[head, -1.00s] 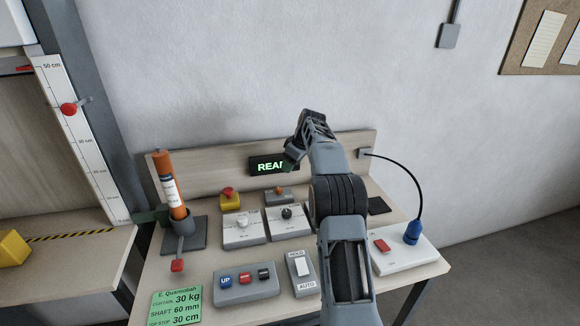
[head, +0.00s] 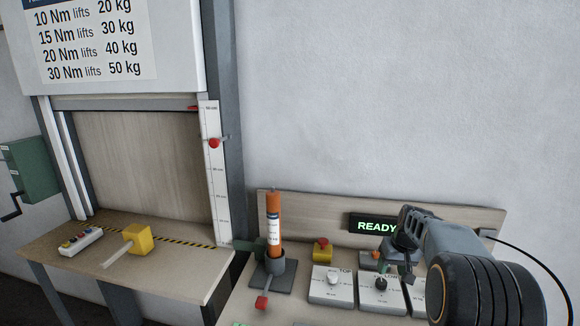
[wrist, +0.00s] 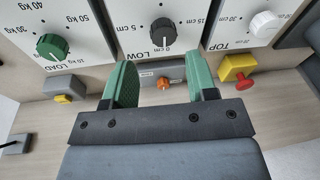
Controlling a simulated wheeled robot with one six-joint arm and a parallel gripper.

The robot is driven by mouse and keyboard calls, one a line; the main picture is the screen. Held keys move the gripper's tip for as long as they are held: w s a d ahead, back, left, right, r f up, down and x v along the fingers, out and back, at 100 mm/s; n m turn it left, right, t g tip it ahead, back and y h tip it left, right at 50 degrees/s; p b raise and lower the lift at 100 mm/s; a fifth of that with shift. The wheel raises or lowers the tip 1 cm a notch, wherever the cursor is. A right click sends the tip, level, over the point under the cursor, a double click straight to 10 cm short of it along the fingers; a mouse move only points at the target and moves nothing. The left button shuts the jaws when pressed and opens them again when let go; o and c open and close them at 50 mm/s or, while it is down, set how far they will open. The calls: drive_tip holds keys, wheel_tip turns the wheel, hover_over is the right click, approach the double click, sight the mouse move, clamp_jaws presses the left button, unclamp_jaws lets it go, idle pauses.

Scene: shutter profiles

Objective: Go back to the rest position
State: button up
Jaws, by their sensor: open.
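My gripper (wrist: 160,82) is open and empty in the wrist view, with its two green fingers apart. Between and beyond them show a small grey box with an orange knob (wrist: 163,83) and the panel with the black LOW knob (wrist: 161,36). In the head view my gripper (head: 396,266) hangs over the back of the right bench, close to the panels and partly in front of the READY display (head: 372,226). My arm reaches in from the lower right and hides the bench's right part. I cannot tell any contact with the panels.
A white-knob TOP panel (head: 331,287), a red-on-yellow button (head: 321,250) and an orange cylinder (head: 275,222) in a stand are on the bench. The left bench bears a yellow block (head: 136,238) and a button box (head: 81,241). The wall above is clear.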

drive_tip(key=s+a+r, duration=0.1)
drive_tip(key=s+a, duration=0.3)
drive_tip(key=s, duration=0.4)
drive_tip(key=s+a+r+t, duration=0.1)
drive_tip(key=s+a, duration=0.3)
drive_tip(key=s, duration=0.4)
drive_tip(key=s+a+r+t+h, duration=0.1)
drive_tip(key=s+a, duration=0.4)
drive_tip(key=s, duration=0.3)
drive_tip(key=shift+s+r+n, duration=0.3)
drive_tip(key=shift+s, duration=0.05)
drive_tip(key=shift+c, duration=0.3)
